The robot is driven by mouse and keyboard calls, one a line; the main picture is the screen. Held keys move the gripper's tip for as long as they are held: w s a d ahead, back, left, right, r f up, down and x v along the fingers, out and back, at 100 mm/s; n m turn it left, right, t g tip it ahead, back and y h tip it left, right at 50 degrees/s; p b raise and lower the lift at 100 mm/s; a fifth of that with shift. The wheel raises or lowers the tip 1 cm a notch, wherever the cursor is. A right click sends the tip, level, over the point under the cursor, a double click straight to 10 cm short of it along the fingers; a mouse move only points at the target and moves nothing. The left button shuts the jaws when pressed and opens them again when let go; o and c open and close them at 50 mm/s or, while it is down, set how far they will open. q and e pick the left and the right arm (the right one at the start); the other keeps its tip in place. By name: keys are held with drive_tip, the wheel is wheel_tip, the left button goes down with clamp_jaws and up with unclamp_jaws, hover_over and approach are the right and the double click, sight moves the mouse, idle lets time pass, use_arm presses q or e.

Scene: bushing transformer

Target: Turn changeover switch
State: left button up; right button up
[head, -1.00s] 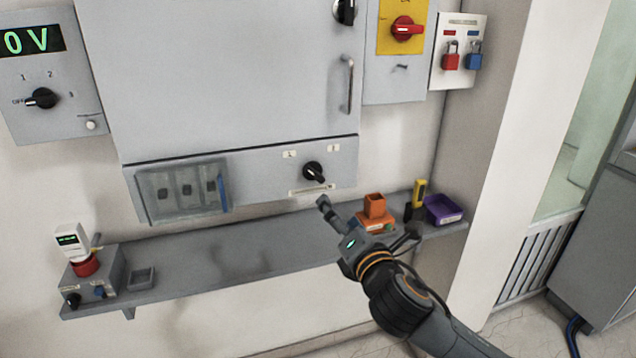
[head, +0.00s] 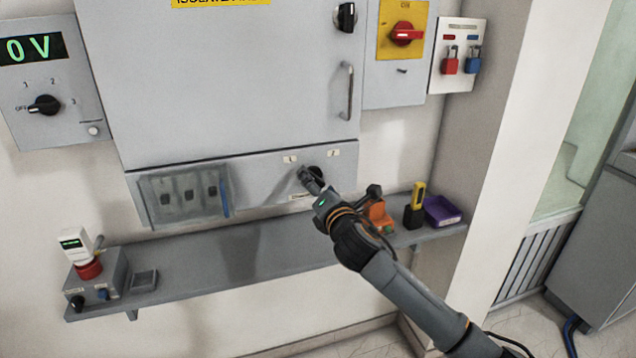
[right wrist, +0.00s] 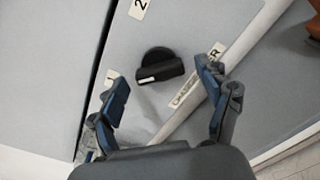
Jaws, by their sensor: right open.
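The changeover switch is a black rotary knob (head: 316,172) on the lower grey panel, partly hidden by my right gripper in the head view. In the right wrist view the knob (right wrist: 160,66) shows whole, with a white mark at its lower-left end. Labels 1 (head: 290,159) and 2 (head: 334,153) sit above it. My right gripper (head: 308,179) is open in front of the knob. In the right wrist view its fingers (right wrist: 162,80) stand apart on either side of the knob, with no contact visible. My left gripper is not in view.
A grey shelf (head: 230,264) runs below the panel. It holds a meter box (head: 98,282) at left, and an orange item (head: 380,216), a yellow-black tool (head: 416,203) and a purple bin (head: 442,211) at right. A clear cover (head: 185,195) is left of the knob.

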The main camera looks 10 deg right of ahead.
drive_tip(key=c, duration=1.2)
drive_tip(key=shift+o, duration=0.2)
drive_tip(key=shift+m, duration=0.4)
drive_tip(key=m+p, duration=0.1)
drive_tip(key=m, duration=0.2)
drive_tip(key=shift+m, duration=0.3)
drive_tip(key=m, duration=0.4)
drive_tip(key=shift+m+p, duration=0.3)
drive_tip(key=m, duration=0.4)
drive_tip(key=shift+p, duration=0.35)
drive_tip(key=shift+f+m+p, duration=0.1)
drive_tip(key=shift+m+p, duration=0.3)
drive_tip(key=shift+m, duration=2.1)
